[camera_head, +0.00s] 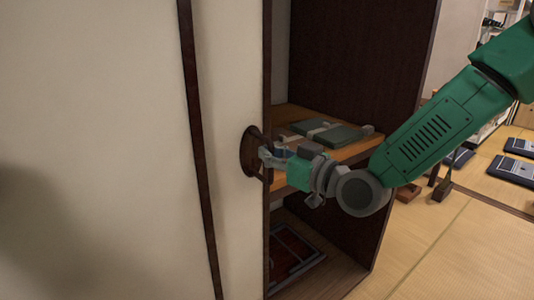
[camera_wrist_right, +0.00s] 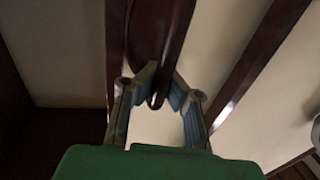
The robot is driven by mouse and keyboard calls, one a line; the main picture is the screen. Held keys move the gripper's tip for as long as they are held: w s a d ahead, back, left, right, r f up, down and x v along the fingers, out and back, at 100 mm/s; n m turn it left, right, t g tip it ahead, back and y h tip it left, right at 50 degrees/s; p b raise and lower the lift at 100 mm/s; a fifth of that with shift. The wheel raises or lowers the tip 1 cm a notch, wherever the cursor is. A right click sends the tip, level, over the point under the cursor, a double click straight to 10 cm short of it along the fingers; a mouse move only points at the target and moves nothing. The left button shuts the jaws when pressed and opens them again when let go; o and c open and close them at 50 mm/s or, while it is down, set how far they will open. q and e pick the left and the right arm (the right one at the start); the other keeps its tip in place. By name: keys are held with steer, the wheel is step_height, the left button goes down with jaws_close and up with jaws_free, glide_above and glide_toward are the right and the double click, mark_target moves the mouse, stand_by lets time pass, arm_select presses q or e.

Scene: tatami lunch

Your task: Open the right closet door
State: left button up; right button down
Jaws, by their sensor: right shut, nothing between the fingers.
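The cream closet door (camera_head: 225,110) with dark wooden edging fills the middle left of the head view. A round dark handle (camera_head: 249,151) sits near its right edge. Right of that edge, the closet stands open onto its inside. My right gripper (camera_head: 266,156) is at the handle, its fingertips against or just beside it; exact contact is hard to tell. In the right wrist view, the fingers (camera_wrist_right: 162,85) are shut, with their tips at the lower end of a dark handle bar (camera_wrist_right: 172,45). My left gripper is not in view.
Inside the closet, a wooden shelf (camera_head: 345,153) holds a dark green folded item (camera_head: 331,134). A dark framed object (camera_head: 293,255) lies at the bottom. Tatami floor (camera_head: 445,245) with dark cushions (camera_head: 511,173) is at the right. Another cream panel (camera_head: 95,130) covers the left.

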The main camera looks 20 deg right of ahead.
steer(key=s+a, duration=0.3)
steer(key=a, duration=0.4)
steer(key=shift+a+r, duration=0.15)
steer(key=shift+a, duration=0.05)
steer(key=c, duration=1.6)
jaws_free()
steer(key=shift+s+d+r, duration=0.1)
steer(key=shift+s+d, duration=0.1)
steer(key=shift+d, duration=0.15)
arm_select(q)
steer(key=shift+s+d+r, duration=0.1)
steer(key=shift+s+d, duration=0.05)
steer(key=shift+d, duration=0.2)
arm_select(e)
steer(key=v, duration=0.5)
steer(key=d+v, duration=0.1)
steer(key=v, duration=0.1)
steer(key=shift+s+d+f, duration=0.1)
steer(key=shift+d+f, duration=0.05)
steer(key=shift+f, duration=0.05)
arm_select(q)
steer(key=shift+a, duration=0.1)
arm_select(e)
steer(key=shift+a, duration=0.25)
